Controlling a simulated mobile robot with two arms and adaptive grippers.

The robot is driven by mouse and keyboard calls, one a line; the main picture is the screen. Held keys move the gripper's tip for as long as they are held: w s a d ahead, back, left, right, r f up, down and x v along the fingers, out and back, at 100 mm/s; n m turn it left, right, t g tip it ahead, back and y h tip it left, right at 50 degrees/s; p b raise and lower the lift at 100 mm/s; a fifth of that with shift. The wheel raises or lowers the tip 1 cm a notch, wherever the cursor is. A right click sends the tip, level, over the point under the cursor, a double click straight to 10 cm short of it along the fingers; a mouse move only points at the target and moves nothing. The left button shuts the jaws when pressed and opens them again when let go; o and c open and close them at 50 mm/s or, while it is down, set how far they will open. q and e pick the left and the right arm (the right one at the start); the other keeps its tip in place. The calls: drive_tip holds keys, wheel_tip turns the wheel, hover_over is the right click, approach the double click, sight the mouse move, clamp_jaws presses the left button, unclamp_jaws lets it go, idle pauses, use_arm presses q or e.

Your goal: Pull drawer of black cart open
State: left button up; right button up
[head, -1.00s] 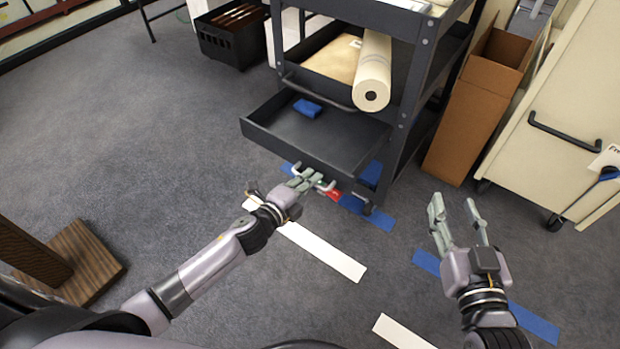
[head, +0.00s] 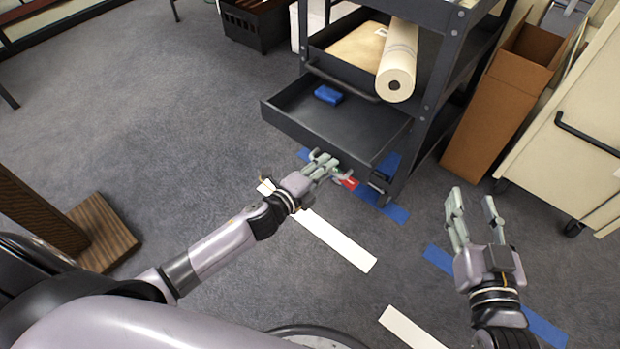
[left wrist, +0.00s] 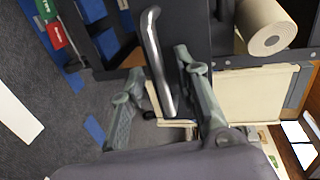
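The black cart (head: 449,45) stands at upper middle in the head view. Its drawer (head: 300,128) is pulled out toward me, with a small blue item (head: 328,94) inside. My left gripper (head: 328,166) is at the lower front of the drawer. In the left wrist view, a silver bar handle (left wrist: 158,60) lies between the open fingers (left wrist: 160,95) of this gripper. I cannot tell whether either finger touches it. My right gripper (head: 473,205) is open and empty over the floor, to the right of the cart.
A rolled sheet (head: 398,62) lies on the cart shelf above the drawer. A tall cardboard box (head: 483,125) and a cream cabinet (head: 570,150) stand to the right. A wooden base (head: 103,236) is at lower left. Carpet with blue and white tape is clear in front.

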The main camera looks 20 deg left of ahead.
use_arm(q)
drive_tip(key=v, duration=1.1)
